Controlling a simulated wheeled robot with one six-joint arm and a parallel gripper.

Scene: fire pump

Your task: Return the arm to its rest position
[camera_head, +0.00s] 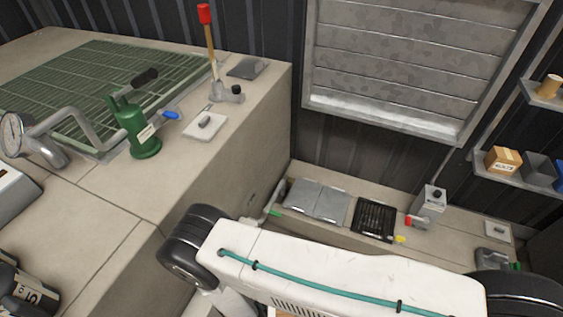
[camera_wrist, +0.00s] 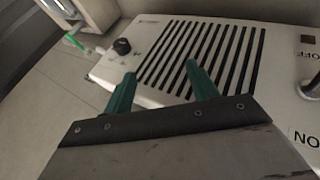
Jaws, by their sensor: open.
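My white arm with a teal cable (camera_head: 330,279) stretches across the lower right of the head view. My gripper (camera_wrist: 158,82) shows in the wrist view as two green fingers standing well apart, with nothing between them. Behind the fingers is a white panel (camera_wrist: 105,72) with black slots, a black knob (camera_wrist: 122,46) and ON and OFF lettering. I cannot tell whether the fingertips touch the panel. In the head view the gripper itself is not visible.
A raised concrete block (camera_head: 110,215) at left carries a green pump (camera_head: 140,130), a pressure gauge (camera_head: 14,134) and a red-topped lever (camera_head: 207,50). A low ledge (camera_head: 330,232) with a grey box (camera_head: 430,203) runs behind my arm. Shelves (camera_head: 520,185) stand at right.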

